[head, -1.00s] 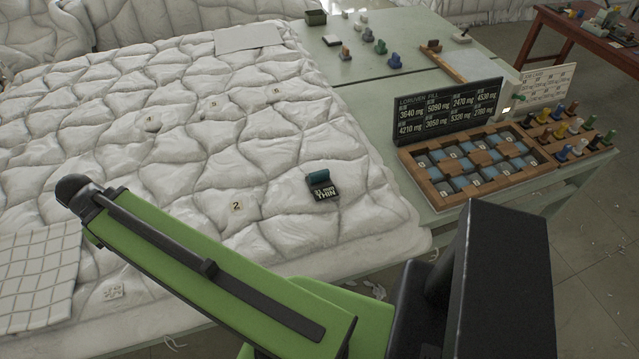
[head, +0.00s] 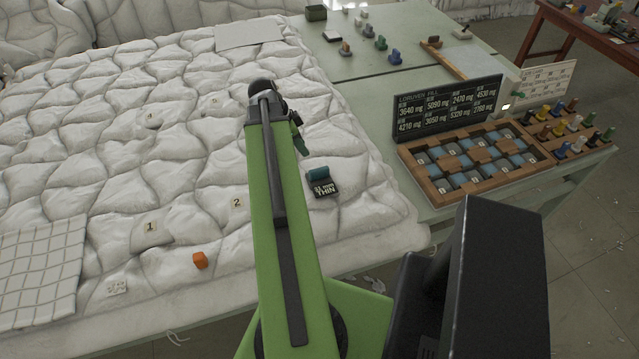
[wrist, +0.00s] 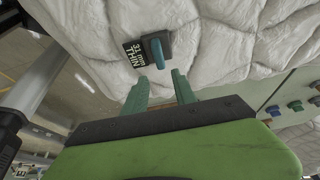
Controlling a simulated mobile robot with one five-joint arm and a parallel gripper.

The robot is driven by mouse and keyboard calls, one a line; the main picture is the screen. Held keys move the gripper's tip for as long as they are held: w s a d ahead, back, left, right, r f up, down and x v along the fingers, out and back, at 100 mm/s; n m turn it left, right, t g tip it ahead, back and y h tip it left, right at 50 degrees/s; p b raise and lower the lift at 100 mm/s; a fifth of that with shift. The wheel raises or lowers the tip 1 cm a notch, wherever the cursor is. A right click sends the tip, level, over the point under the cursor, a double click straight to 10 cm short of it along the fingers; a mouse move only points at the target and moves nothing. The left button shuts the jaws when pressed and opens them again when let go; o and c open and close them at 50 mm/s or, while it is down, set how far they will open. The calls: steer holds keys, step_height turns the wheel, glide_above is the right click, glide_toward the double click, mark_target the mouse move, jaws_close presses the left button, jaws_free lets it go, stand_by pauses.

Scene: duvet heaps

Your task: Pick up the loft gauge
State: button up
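The loft gauge (head: 322,187) appears to be the dark block with a teal handle and a "31 mm THIN" face. It lies on the white quilted duvet (head: 170,110) near its right edge. The gauge also shows in the wrist view (wrist: 155,48), beyond the fingertips. My gripper (wrist: 160,76) has two teal fingers spread apart with nothing between them. The gauge is ahead of the fingers and apart from them. In the head view the gripper is partly hidden by my arm; one teal finger shows up and left of the gauge.
On the right, a green table (head: 370,110) bears a wooden compartment tray (head: 410,160), a black number board (head: 447,108) and coloured pegs. Duvet around the gauge is clear.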

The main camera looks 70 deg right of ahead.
steer(key=b, duration=0.8)
glide_toward(318, 170)
steer(key=x, duration=0.5)
steer(key=shift+w+d+f, duration=0.15)
steer(key=shift+d+f, duration=0.05)
steer(key=shift+f, duration=0.05)
steer(key=shift+s+d+f+b, duration=0.1)
steer(key=shift+s+f+b, duration=0.15)
steer(key=shift+b, duration=0.2)
steer(key=b+x, duration=0.4)
steer(key=x, duration=0.1)
steer(key=shift+s+f+b, duration=0.1)
steer(key=shift+f+b, duration=0.05)
steer(key=shift+b, duration=0.25)
jaws_close()
